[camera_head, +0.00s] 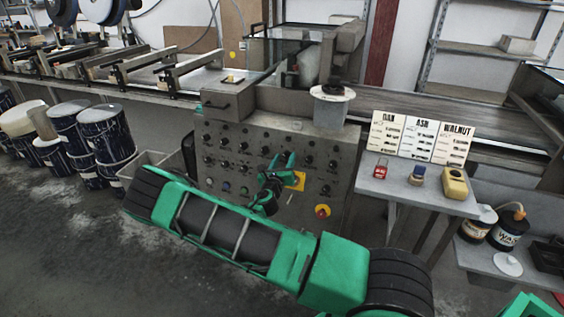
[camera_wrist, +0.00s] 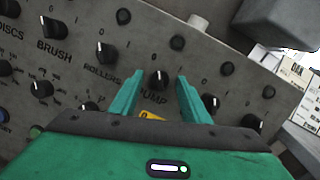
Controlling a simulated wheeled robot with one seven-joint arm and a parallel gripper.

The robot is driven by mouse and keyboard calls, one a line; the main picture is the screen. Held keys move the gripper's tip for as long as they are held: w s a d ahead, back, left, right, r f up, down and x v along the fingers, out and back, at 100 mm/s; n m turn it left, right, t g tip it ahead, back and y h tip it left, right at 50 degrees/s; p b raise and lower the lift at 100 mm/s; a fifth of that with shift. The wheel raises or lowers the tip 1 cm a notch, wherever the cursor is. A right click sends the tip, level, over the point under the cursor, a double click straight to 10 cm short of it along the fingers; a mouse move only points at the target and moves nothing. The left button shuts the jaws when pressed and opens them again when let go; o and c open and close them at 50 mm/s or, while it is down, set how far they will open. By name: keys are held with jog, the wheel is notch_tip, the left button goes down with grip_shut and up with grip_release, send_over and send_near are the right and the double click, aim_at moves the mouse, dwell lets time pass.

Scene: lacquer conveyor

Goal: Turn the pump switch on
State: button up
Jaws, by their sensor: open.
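The pump switch (camera_wrist: 158,80) is a black rotary knob with a pale pointer mark, above the partly covered word PUMP on the grey control panel (camera_head: 225,133). In the wrist view the mark points roughly up; its exact setting is hard to read. My gripper (camera_wrist: 159,77) is open, with one green finger to the left of the knob and one to the right. Neither finger clearly touches it, and the depth gap cannot be told. In the head view my gripper (camera_head: 284,163) is at the panel's front and hides the pump switch.
Similar knobs sit close by: the rollers knob (camera_wrist: 107,53) at left and another knob (camera_wrist: 211,102) at right. A red button on a yellow base (camera_head: 322,211) is low on the panel. A side table (camera_head: 400,190) with sample cards stands to the right.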

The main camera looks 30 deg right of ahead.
jog(key=c, duration=1.1)
jog(key=shift+o, duration=0.2)
jog(key=shift+a, duration=0.25)
jog(key=shift+d, duration=0.15)
jog(key=shift+m, duration=0.3)
jog(key=m+g+h, duration=0.1)
jog(key=m, duration=0.5)
jog(key=shift+w, duration=0.15)
jog(key=m+g, duration=0.1)
jog(key=m, duration=0.2)
jog(key=m+h, duration=0.1)
jog(key=m, duration=0.3)
jog(key=shift+w+g, duration=0.1)
jog(key=shift+g, duration=0.3)
jog(key=shift+o, duration=0.2)
jog(key=shift+m, duration=0.4)
jog(key=shift+c, duration=0.2)
